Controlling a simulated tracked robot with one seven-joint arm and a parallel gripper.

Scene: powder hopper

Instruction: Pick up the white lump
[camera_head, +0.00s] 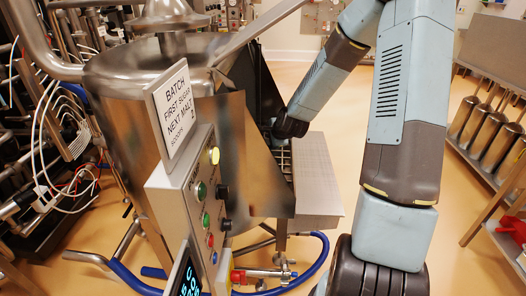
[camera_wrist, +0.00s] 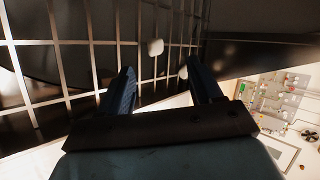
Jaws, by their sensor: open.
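A white lump (camera_wrist: 155,47) shows in the wrist view against the metal grate (camera_wrist: 76,42), just beyond the gap between my fingers. A second, smaller pale lump (camera_wrist: 183,72) is lower and to the right, close to my right-hand finger. My gripper (camera_wrist: 160,67) is open, with its two dark fingers spread and nothing between them that I can see held. Whether a finger touches a lump cannot be told. In the head view my arm's end reaches into the hopper opening, and its fingers and the lumps are hidden. Part of the grate (camera_head: 285,160) shows there.
The steel hopper's side panel (camera_head: 240,160) stands left of my arm's end. A flat metal ledge (camera_head: 318,180) is right of the grate. A control box (camera_head: 190,215) with buttons and a batch sign (camera_head: 178,110) stand in front. Blue hose lies below.

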